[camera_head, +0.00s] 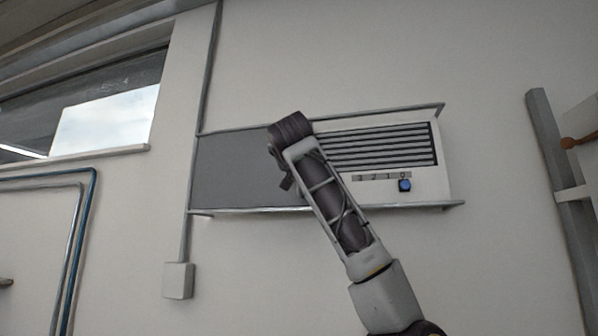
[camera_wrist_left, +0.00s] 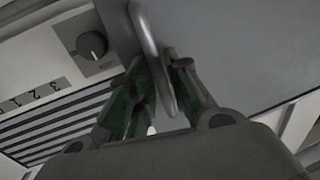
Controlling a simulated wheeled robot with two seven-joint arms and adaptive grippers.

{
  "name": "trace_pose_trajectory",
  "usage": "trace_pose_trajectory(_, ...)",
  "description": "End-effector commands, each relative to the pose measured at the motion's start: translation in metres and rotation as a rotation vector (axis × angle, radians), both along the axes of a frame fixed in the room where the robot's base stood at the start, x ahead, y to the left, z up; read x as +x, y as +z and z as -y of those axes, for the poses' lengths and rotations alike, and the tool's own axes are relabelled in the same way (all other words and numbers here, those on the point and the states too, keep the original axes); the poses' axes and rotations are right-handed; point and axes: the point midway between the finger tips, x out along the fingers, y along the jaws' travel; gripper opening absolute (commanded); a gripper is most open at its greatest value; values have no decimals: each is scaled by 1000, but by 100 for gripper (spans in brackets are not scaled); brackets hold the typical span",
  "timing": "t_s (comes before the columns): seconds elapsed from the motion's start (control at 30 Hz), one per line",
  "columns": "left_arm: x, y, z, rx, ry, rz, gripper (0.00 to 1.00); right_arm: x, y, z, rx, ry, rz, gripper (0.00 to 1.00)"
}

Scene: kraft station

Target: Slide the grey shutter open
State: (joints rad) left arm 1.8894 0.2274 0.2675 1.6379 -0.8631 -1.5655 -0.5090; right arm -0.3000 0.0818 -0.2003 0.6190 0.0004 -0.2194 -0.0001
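The grey shutter (camera_head: 235,168) sits at the left end of two horizontal wall rails in the head view. Right of it the white panel (camera_head: 428,185) with slats and a blue knob is uncovered. In the left wrist view the shutter (camera_wrist_left: 240,45) fills the upper right, and a metal loop handle (camera_wrist_left: 146,30) stands out near its edge. My left gripper (camera_wrist_left: 161,72) has its green fingers closed in on both sides of the handle. In the head view my arm hides the shutter's right edge and the handle. My right gripper is not in view.
The upper rail (camera_head: 375,113) and lower rail (camera_head: 400,206) stick out from the wall. A grey post (camera_head: 560,180) stands at the right, and a white box (camera_head: 178,281) hangs at the lower left. The wall below the lower rail is mostly clear.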

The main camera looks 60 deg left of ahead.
Motion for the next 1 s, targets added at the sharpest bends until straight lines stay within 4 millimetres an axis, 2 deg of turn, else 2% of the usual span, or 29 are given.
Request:
trace_pose_trajectory(0.17, -9, 0, 14, 1, 1, 3, 19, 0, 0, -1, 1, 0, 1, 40)
trace_pose_trajectory(0.7, -46, 0, 81, 0, -1, 2, 19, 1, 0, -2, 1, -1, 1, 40)
trace_pose_trajectory(1.0, -56, 0, 99, 0, -1, 1, 19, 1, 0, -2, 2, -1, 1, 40)
